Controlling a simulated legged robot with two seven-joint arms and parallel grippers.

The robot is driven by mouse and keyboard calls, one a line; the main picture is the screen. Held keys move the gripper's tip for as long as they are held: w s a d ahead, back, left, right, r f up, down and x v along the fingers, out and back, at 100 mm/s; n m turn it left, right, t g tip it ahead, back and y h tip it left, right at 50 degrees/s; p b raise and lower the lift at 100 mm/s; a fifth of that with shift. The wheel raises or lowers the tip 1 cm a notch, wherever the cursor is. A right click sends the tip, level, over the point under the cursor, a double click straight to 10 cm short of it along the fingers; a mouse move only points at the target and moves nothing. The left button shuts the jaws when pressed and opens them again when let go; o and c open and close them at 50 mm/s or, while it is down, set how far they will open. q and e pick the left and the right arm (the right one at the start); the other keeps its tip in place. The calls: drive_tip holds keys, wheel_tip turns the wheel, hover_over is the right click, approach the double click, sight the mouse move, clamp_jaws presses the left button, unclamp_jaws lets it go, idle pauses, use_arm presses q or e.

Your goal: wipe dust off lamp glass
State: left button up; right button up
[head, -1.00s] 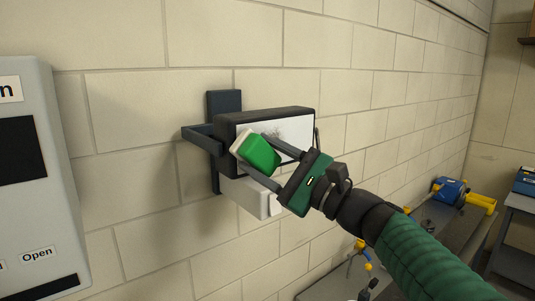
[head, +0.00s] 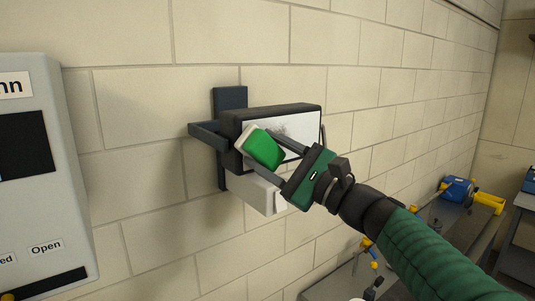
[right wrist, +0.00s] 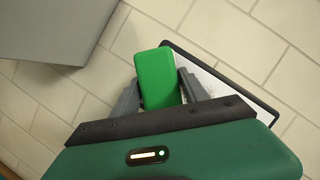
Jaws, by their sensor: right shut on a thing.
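The lamp (head: 310,110) is a dark box on a dark wall bracket (head: 231,100), with a pale glass face (head: 302,129). A grey dusty smudge shows on the glass near its middle. My right gripper (head: 278,160) is shut on a green block with a white layer (head: 264,147), held at the left part of the glass. In the right wrist view the green block (right wrist: 158,78) sits between the fingers, with the lamp (right wrist: 252,98) behind it. I cannot tell whether the white layer touches the glass. My left gripper is not in view.
A white box (head: 255,194) is under the lamp. A grey panel (head: 45,215) with a dark screen is on the wall at left. A bench (head: 425,235) with a blue and yellow tool (head: 458,189) runs along the wall at lower right.

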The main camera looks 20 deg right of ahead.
drive_tip(key=shift+w, duration=0.3)
drive_tip(key=shift+d, duration=0.15)
